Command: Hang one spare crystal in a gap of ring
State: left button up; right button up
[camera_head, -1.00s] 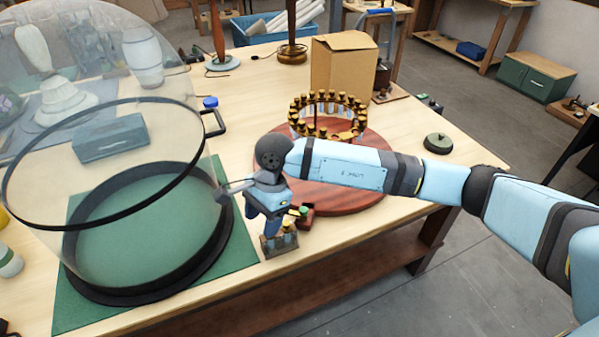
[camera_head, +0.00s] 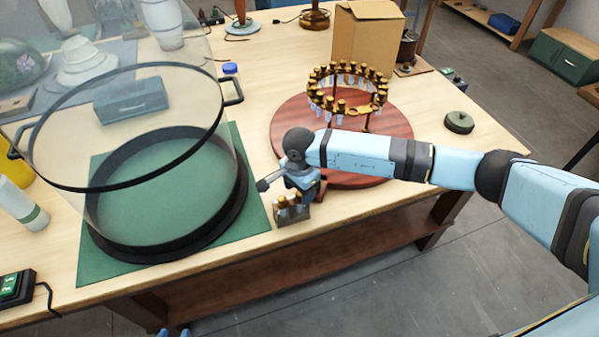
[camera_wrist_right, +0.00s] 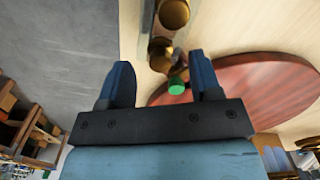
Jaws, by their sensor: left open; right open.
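The brass ring (camera_head: 347,104) stands on posts on a round red-brown wooden board, with brass caps and pale crystals hanging around it; I cannot make out its gaps. A small holder (camera_head: 291,210) with brass-capped spare crystals stands near the table's front edge. In the right wrist view, brass caps (camera_wrist_right: 172,14) show at the top. My right gripper (camera_head: 304,191) is beside and just above the holder, partly hidden by its own wrist. It is open and empty in the right wrist view (camera_wrist_right: 162,82). My left gripper (camera_head: 173,333) shows only its blue fingertips at the bottom edge.
A small green-topped item (camera_wrist_right: 177,86) is beyond my right fingers, near the wooden board (camera_head: 392,165). A large glass dome (camera_head: 150,100) and black-rimmed base (camera_head: 110,246) fill the left. A cardboard box (camera_head: 368,40) stands behind the ring.

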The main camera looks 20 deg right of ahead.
jog(key=shift+f, duration=1.25)
jog(key=c, duration=1)
jog(key=shift+r, duration=0.1)
jog(key=shift+r+p, duration=1.7)
jog(key=shift+r, duration=1.75)
jog(key=shift+r+p, duration=0.45)
jog(key=shift+r, duration=1.05)
